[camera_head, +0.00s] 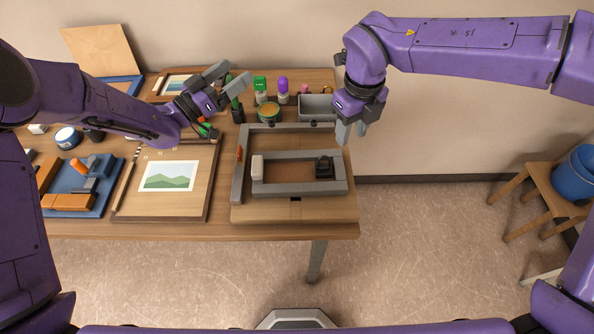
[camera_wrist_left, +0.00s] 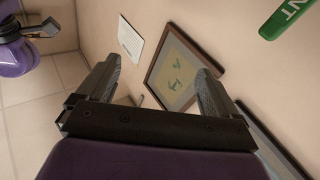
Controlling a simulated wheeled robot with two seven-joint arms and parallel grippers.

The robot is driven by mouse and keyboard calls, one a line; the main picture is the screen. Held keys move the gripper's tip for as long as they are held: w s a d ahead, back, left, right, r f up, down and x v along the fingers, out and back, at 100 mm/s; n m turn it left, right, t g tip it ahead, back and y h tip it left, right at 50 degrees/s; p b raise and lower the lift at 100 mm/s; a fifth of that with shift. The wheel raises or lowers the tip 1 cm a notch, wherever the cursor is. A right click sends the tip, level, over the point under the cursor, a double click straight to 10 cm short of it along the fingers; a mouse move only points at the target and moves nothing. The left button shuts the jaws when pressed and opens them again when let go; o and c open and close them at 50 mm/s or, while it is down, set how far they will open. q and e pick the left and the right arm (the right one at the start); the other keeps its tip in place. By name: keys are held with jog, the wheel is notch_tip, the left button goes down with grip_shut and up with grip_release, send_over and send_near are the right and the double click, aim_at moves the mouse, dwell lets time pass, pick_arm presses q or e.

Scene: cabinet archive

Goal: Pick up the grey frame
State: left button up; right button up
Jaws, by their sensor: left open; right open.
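The grey frame (camera_head: 298,188) is a flat rectangle lying on a light wooden board (camera_head: 281,212) at the right of the table. Its inside shows brown. A pale block sits on its left side and a dark block on its right side. My right gripper (camera_head: 351,131) is open and points down, above and behind the frame's right end, apart from it. My left gripper (camera_head: 238,80) is open over the back of the table, away from the frame. Its open fingers also show in the left wrist view (camera_wrist_left: 157,85), with nothing between them.
A grey L-shaped rail (camera_head: 238,180) runs left of and behind the frame. Cans, bottles and a grey bin (camera_head: 317,107) stand behind. A picture board (camera_head: 168,177) and a blue tray (camera_head: 75,196) lie left.

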pick_arm(q)
jog(key=s+f+m+g, duration=0.5)
jog(key=s+m+g, duration=0.1)
jog(key=g, duration=0.1)
jog(key=m+g+y, duration=0.1)
jog(key=m+g, duration=0.3)
jog(key=g, duration=0.2)
send_near(259, 164)
jog(key=shift+y, duration=0.3)
jog(key=x, duration=0.9)
jog(key=shift+d, duration=0.65)
jog(key=shift+a, duration=0.1)
jog(key=c, duration=1.3)
jog(key=shift+o, duration=0.2)
notch_tip(259, 164, up, 8)
jog(key=shift+r, duration=0.35)
notch_tip(259, 164, down, 3)
jog(key=shift+w+f, duration=0.2)
jog(key=shift+f, duration=0.2)
jog(key=shift+s, duration=0.15)
